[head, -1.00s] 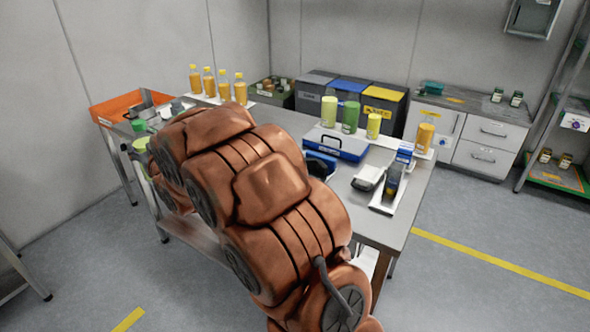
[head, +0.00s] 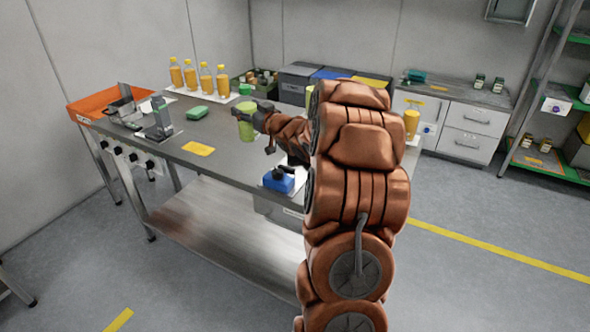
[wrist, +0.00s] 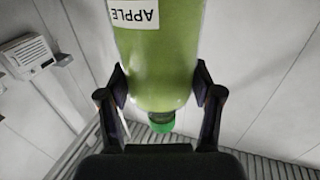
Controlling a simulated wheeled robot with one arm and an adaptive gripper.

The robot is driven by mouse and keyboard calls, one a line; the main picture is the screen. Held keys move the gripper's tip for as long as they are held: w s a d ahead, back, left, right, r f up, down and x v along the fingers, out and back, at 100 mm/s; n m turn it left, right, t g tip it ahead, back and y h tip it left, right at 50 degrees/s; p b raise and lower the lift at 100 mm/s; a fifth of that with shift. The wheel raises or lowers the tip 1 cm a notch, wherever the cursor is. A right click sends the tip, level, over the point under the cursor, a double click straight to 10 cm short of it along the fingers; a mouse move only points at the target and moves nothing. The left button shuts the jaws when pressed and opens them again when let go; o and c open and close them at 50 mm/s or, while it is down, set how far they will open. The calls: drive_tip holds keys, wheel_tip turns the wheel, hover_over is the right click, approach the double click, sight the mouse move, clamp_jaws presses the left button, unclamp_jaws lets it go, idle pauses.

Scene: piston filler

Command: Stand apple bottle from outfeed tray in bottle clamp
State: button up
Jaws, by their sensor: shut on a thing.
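The green apple bottle (head: 247,130) is held by my gripper (head: 256,114) above the table, left of my arm in the head view. In the wrist view the bottle (wrist: 155,65) stands between both fingers (wrist: 160,100), with its APPLE label at the top edge and its green cap low in the picture. A grey upright fixture (head: 159,115) stands at the table's left end, and a blue block with a black knob (head: 281,181) sits at the front edge; I cannot tell which is the bottle clamp. The outfeed tray is mostly hidden behind my arm; an orange bottle (head: 411,122) shows right of it.
Several orange bottles (head: 198,77) stand on a white tray at the back left. A green block (head: 198,112) and a yellow card (head: 198,149) lie on the steel table (head: 190,165). The table around the card is clear.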

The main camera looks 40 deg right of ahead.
drive_tip(key=s+d+f, duration=0.2)
drive_tip(key=s+d, duration=0.7)
drive_tip(key=d, duration=0.1)
wheel_tip(320, 180, down, 10)
drive_tip(key=p, duration=0.1)
drive_tip(key=shift+s+d+m+h, duration=0.15)
drive_tip(key=shift+d+m+h, duration=0.15)
drive_tip(key=shift+h, duration=0.1)
drive_tip(key=o, duration=1.7)
drive_tip(key=s+a+b, duration=0.1)
drive_tip(key=s+b, duration=0.1)
drive_tip(key=s, duration=1)
drive_tip(key=shift+a, duration=0.15)
